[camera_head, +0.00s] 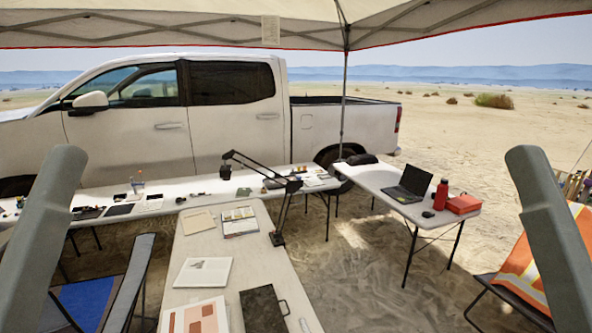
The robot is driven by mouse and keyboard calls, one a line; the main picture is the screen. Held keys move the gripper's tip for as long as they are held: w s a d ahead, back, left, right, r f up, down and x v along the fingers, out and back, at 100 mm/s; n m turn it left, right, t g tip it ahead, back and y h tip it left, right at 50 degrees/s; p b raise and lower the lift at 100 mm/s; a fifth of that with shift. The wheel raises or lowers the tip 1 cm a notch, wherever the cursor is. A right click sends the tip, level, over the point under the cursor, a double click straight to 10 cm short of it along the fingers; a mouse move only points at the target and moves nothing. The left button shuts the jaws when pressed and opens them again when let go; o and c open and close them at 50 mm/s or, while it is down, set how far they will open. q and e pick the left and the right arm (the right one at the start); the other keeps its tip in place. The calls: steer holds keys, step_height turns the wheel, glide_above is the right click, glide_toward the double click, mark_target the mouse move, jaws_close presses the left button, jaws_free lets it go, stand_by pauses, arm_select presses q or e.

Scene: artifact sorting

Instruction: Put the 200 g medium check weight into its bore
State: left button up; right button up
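I cannot make out the 200 g medium check weight or its bore in the head view. A dark flat case (263,311) with a handle lies at the near end of the middle table, cut off by the bottom edge; its contents do not show. Grey links of my two arms stand at the left and right edges. Neither of my grippers is in view.
The middle table (238,268) holds papers (203,272), an open book (239,221) and a black lamp arm (277,238). A long table behind carries small items. A right table (378,179) holds a laptop (409,186) and red bottle (441,194). Chairs flank.

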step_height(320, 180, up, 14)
steer(key=p, duration=1)
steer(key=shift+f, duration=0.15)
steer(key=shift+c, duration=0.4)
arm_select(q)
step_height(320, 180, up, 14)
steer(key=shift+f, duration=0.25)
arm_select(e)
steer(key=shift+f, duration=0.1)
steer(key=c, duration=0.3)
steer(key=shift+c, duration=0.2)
